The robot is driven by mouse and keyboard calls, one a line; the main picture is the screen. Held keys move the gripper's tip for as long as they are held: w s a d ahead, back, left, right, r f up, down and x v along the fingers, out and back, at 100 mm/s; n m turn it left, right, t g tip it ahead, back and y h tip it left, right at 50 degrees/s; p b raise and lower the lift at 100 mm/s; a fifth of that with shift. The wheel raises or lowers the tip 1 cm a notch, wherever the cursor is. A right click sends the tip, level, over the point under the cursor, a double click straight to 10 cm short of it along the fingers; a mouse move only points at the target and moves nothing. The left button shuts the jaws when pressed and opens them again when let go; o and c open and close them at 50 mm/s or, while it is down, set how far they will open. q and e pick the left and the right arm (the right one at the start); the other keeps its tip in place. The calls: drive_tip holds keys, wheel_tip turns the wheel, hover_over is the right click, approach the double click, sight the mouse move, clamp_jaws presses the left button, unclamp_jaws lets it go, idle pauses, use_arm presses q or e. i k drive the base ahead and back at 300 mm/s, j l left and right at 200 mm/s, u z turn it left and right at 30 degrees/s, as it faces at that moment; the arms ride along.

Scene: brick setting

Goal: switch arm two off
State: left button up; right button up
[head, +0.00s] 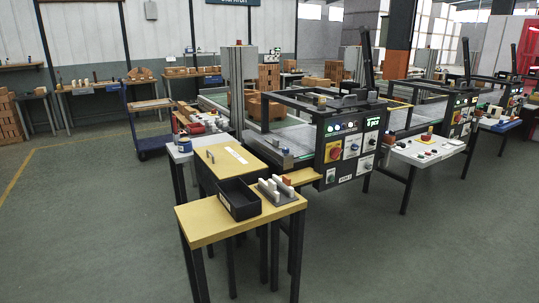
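The nearest control panel (352,147) is a dark box on the front of a framed machine. It carries a red-on-yellow rotary switch (334,152), several lit buttons (341,126), a green display (373,122) and small white switch plates (331,175). A similar panel (462,112) stands on the machine behind it to the right, and another (515,95) is farther right. The labels are too small to read, so I cannot tell which panel belongs to arm two or how its switch is set. Neither of my grippers is in view.
A yellow-topped table (205,228) in front holds a black tray (240,198) and a rack of pale blocks (277,191). A white table with buttons (424,150) stands right of the near panel. A blue cart (150,140) is at left. The grey floor (420,250) at front right is clear.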

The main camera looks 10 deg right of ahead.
sight(457, 118)
drive_tip(key=i+l+z, duration=0.15)
drive_tip(key=i+z, duration=0.8)
drive_tip(key=i+j+z, duration=0.25)
drive_tip(key=i+z, duration=0.25)
drive_tip(key=i+l+z, duration=0.25)
drive_tip(key=i+z, duration=0.2)
drive_tip(key=i, duration=0.35)
drive_tip(key=i+j+z, duration=0.1)
drive_tip(key=i+z, duration=0.35)
drive_tip(key=i, duration=2.15)
drive_tip(key=i+u, duration=0.1)
drive_tip(key=i, duration=0.5)
drive_tip(key=i+l+u, duration=0.1)
drive_tip(key=i, duration=0.45)
drive_tip(key=i+l, duration=0.2)
drive_tip(key=i, duration=0.4)
drive_tip(key=i+l+u, duration=0.2)
drive_tip(key=i+u, duration=0.2)
drive_tip(key=i+l+u, duration=0.95)
drive_tip(key=l+u, duration=0.15)
drive_tip(key=l, duration=0.25)
drive_tip(key=i+l+u, duration=0.15)
drive_tip(key=l, duration=0.3)
drive_tip(key=l+u, duration=0.15)
drive_tip(key=l, duration=0.3)
drive_tip(key=u, duration=1.4)
